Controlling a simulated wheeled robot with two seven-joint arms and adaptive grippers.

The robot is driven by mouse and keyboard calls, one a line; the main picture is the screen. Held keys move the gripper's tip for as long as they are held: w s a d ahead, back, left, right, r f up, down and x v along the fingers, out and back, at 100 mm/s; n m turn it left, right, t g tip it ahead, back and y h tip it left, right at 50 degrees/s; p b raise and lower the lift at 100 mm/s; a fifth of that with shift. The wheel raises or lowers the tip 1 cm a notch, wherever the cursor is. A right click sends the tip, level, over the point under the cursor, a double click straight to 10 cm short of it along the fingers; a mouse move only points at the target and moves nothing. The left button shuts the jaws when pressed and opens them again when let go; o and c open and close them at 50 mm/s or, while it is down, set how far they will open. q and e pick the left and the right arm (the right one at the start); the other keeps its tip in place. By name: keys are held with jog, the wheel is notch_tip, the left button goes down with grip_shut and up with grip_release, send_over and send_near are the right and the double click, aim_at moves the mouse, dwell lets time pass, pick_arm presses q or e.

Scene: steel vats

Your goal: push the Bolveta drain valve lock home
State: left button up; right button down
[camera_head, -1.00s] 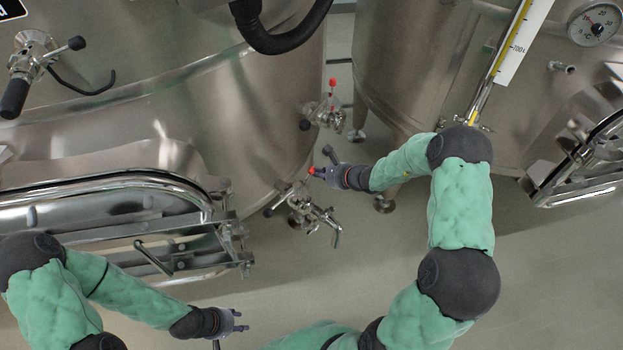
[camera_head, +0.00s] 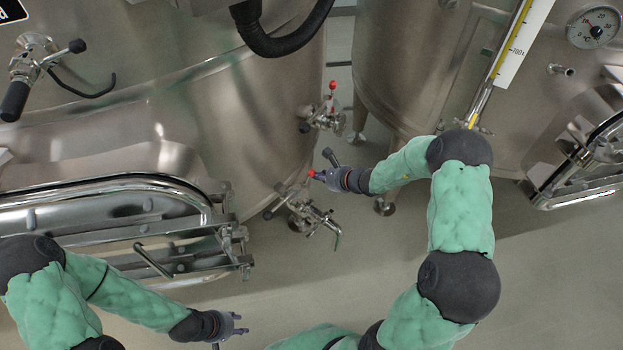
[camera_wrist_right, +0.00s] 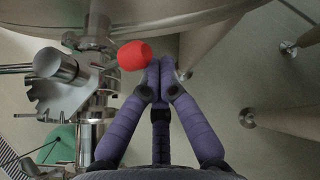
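The drain valve (camera_head: 310,213) sits low on the side of the large steel vat, with a spout pointing down right. Its red ball (camera_head: 313,173) is at the tip of my right gripper (camera_head: 322,175). In the right wrist view the red ball (camera_wrist_right: 134,55) lies just left of the shut fingertips (camera_wrist_right: 157,72), touching or very near them; it is not between them. A notched metal plate (camera_wrist_right: 58,97) and a valve body (camera_wrist_right: 95,110) show left of the fingers. I cannot make out the lock's position. My left gripper (camera_head: 238,325) is open and empty, low in the head view.
A second valve with a red knob (camera_head: 332,85) is on the same vat, higher up. Another steel vat (camera_head: 400,70) with legs stands to the right. A hatch with rails (camera_head: 120,210) juts out at left, above my left forearm. The floor below the valve is clear.

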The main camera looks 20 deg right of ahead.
jog(key=shift+s+a+r, duration=0.25)
jog(key=shift+a+r, duration=0.25)
jog(key=shift+r, duration=0.2)
jog(key=shift+s+a+r, duration=0.2)
jog(key=shift+a+r, duration=0.25)
jog(key=shift+r, duration=0.25)
dwell(0.4)
jog(key=shift+s+a+r, duration=0.1)
jog(key=shift+a+r, duration=0.1)
jog(key=shift+r, duration=0.1)
dwell(0.4)
jog(key=shift+d, duration=0.15)
jog(key=shift+w+d, duration=0.2)
jog(key=shift+d, duration=0.25)
jog(key=p, duration=0.4)
send_near(313, 175)
jog(key=shift+w+d, duration=0.15)
jog(key=shift+w, duration=0.55)
